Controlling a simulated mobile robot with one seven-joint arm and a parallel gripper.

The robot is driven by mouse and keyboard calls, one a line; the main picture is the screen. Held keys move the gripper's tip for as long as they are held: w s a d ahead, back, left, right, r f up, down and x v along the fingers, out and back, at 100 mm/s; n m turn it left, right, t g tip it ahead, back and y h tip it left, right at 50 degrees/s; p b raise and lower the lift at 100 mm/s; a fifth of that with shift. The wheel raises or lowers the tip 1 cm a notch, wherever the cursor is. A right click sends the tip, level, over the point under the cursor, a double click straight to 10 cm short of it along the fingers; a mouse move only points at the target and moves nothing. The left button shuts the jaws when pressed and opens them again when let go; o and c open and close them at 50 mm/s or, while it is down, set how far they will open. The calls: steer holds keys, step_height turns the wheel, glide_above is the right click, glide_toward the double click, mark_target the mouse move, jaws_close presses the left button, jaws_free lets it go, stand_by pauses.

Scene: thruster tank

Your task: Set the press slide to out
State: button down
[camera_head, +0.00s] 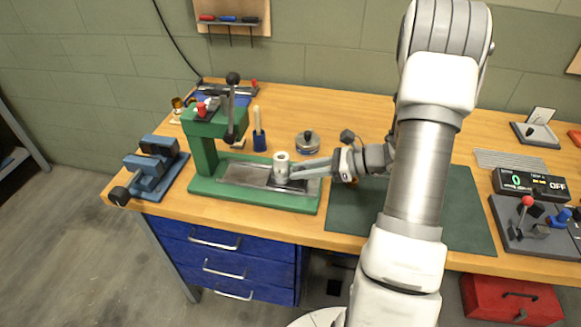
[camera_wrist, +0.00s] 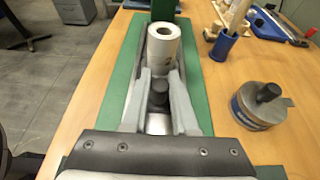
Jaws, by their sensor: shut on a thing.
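The green press (camera_head: 206,150) stands on the bench at left centre. Its metal slide rail (camera_head: 240,174) runs along the base to the right. A pale hollow cylinder (camera_head: 282,158) stands upright toward the right end of the rail, clear of the press head and ram. In the wrist view the cylinder (camera_wrist: 163,48) stands just beyond my fingertips. My gripper (camera_wrist: 160,88) has its two fingers either side of a dark round knob (camera_wrist: 158,98) and is shut on it. The knob is low at the slide's near end. In the head view my gripper (camera_head: 306,169) partly hides this end.
A round metal weight (camera_head: 307,142) and a blue holder (camera_head: 259,141) stand behind the press. A blue vise (camera_head: 150,168) is at the left. A dark green mat (camera_head: 350,214) lies to the right. A control box (camera_head: 530,185) is farther right.

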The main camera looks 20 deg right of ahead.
steer(key=shift+s+d, duration=0.1)
steer(key=shift+d, duration=0.15)
steer(key=c, duration=0.8)
jaws_free()
steer(key=shift+s+d, duration=0.1)
steer(key=shift+o, duration=0.6)
steer(key=p+v, duration=0.1)
steer(key=v, duration=1.6)
steer(key=shift+r, duration=0.1)
